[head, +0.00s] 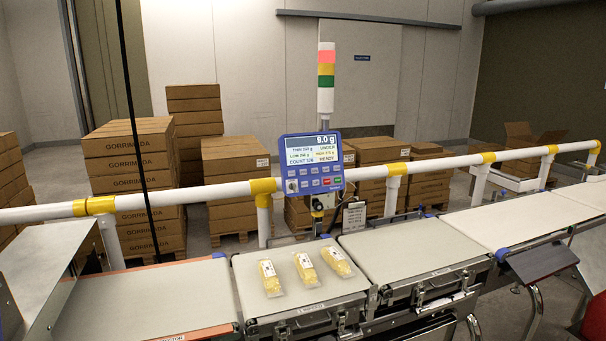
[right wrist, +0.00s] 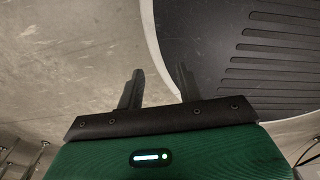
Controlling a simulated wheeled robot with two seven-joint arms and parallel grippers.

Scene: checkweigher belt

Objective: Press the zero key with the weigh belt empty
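The blue control panel (head: 310,163) stands on a post behind the belts. Its display (head: 310,141) reads about 9.0 g, with READY below. Small keys (head: 313,182) sit in rows under the screen; their labels are too small to read, so I cannot pick out the zero key. On the weigh belt (head: 300,302) lie three clear packs with yellowish contents: the left pack (head: 270,278), the middle pack (head: 306,269) and the right pack (head: 337,261). In the right wrist view my right gripper (right wrist: 160,85) is open and empty, away from the panel. My left gripper is not seen.
An infeed belt (head: 145,305) lies left of the weigh belt, and an outfeed belt (head: 415,248) lies right. A white and yellow rail (head: 345,175) runs behind them. A signal tower (head: 326,80) rises above the panel. Stacked cartons (head: 130,165) stand beyond the rail.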

